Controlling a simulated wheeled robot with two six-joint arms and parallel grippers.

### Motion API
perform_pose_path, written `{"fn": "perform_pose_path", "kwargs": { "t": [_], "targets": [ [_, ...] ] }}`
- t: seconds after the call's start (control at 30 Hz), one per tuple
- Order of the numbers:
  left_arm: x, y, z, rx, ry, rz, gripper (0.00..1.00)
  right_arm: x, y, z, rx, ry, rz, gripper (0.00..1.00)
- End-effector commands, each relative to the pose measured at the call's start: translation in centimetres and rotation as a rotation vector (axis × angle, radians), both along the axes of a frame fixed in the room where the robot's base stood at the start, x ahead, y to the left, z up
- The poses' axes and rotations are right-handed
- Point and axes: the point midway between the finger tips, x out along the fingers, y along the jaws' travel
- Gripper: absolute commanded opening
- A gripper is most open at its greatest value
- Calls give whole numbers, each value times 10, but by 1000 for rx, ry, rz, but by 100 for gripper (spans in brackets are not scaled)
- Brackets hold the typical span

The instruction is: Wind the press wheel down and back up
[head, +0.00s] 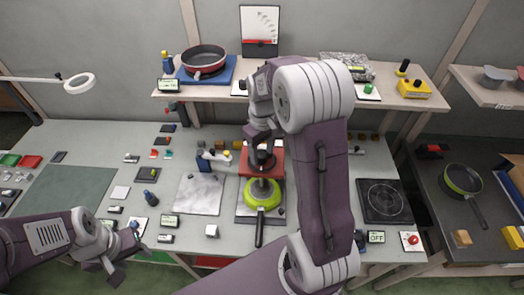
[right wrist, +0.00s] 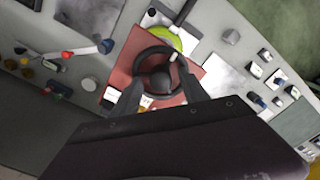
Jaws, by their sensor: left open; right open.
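The press has a red body (head: 248,163) and stands at the middle of the bench. Its black wheel (head: 264,161) is partly hidden by my right gripper (head: 262,136). In the right wrist view the wheel (right wrist: 140,60) is seen from above as a ring with a dark hub and a pale knob (right wrist: 173,57). My right gripper's fingers (right wrist: 157,80) are open, one on each side of the wheel; I cannot tell whether they touch it. My left gripper (head: 122,256) is open and empty over the front left.
A marble slab (head: 199,193) lies left of the press, and a black hotplate (head: 384,201) lies to the right. A raised shelf behind holds a red pan (head: 204,59). Many small items are scattered over the bench's left side.

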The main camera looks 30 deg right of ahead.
Motion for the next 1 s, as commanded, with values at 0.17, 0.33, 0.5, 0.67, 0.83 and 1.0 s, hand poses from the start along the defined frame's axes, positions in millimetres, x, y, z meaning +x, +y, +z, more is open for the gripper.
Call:
{"fn": "perform_pose_path", "kwargs": {
  "t": [0.17, 0.33, 0.5, 0.67, 0.83, 1.0],
  "targets": [
    [0, 0, 0, 0, 0, 0, 49, 0, 0, 0, 0, 0, 0, 35],
    [0, 0, 0, 0, 0, 0, 49, 0, 0, 1, 0, 0, 0, 0],
    [0, 0, 1, 0, 0, 0, 49, 0, 0, 1, 0, 0, -8, 0],
    [0, 0, 3, 0, 0, 0, 49, 0, 0, 1, 0, 1, -54, 0],
    [0, 0, 8, 0, 0, 0, 49, 0, 0, 2, 0, 1, -161, 0],
    [0, 0, 14, 0, 0, 0, 49, 0, 0, 3, 0, 0, -312, 0]
  ]
}}
